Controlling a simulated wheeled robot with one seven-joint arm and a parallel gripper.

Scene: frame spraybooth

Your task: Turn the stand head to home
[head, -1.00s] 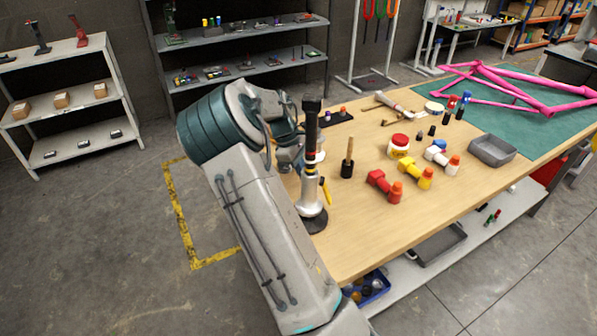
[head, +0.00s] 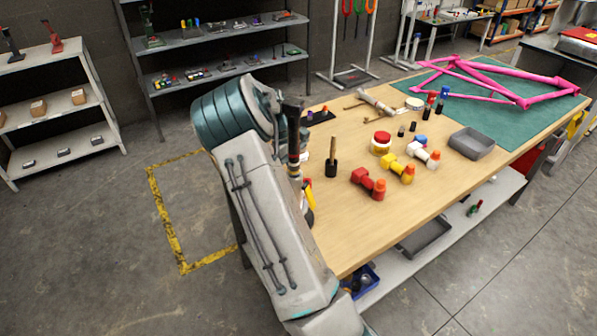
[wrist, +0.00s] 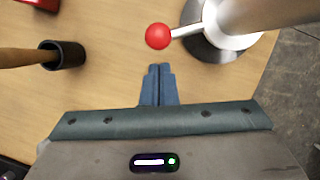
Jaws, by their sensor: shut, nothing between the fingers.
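The stand is at the near left end of the bench, mostly hidden behind my arm in the head view, where its dark upright top (head: 292,115) shows. In the wrist view its pale post (wrist: 262,10) rises from a round metal base (wrist: 215,45) at the upper right. A short lever ending in a red ball (wrist: 158,36) points left from the post. My gripper (wrist: 158,68) is shut and empty, with its fingertips just below the red ball in the picture and apart from it. In the head view the gripper is hidden behind my arm.
A dark cup with a wooden-handled tool (wrist: 64,55) stands left of the gripper. Red, yellow and white bottle-like pieces (head: 368,182), a red-lidded jar (head: 381,143), a grey tray (head: 472,143) and a pink frame (head: 500,85) lie farther along the bench. Open floor lies left.

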